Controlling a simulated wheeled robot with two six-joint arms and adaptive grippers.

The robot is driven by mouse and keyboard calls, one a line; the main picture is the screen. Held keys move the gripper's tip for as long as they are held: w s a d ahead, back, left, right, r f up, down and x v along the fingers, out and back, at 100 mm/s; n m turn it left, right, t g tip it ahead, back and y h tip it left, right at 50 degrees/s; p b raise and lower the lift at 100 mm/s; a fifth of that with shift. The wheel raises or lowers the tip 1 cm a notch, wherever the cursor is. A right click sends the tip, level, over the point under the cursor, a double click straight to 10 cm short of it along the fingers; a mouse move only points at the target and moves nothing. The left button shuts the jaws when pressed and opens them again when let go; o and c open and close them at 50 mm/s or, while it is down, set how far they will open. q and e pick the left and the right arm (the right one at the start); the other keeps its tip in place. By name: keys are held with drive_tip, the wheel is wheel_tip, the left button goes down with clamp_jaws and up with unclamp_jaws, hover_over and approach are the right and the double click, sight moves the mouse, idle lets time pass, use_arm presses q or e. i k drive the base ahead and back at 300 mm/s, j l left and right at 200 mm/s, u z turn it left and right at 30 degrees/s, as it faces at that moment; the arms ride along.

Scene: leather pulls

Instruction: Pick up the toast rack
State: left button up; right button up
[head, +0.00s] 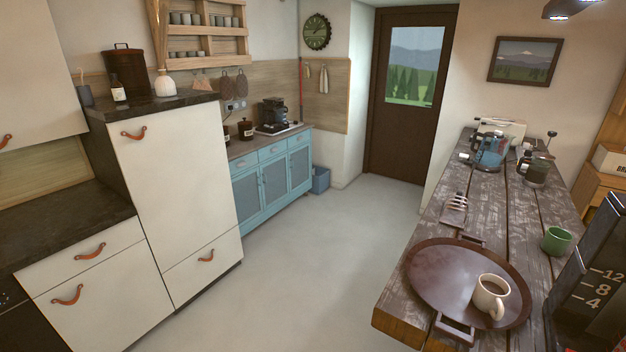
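The toast rack (456,203) appears to be the small pale, pinkish slatted rack on the left edge of the wooden table (520,214). It is small in the head view, and its fine shape is hard to make out. It stands just beyond the far handle of a round brown tray (450,272), apart from other large things. Neither of my grippers is in view.
A cream mug (491,297) stands on the tray. A green cup (556,240) and a dark machine with a numbered scale (597,280) are to the right. Several items crowd the table's far end. The floor (310,260) left of the table is clear.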

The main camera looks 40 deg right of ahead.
sight(454, 214)
drive_tip(key=i+z, duration=0.2)
drive_tip(key=i, duration=0.25)
drive_tip(key=i+j+z, duration=0.2)
drive_tip(key=i, duration=0.3)
drive_tip(key=i+j+z, duration=0.15)
drive_tip(key=i, duration=0.3)
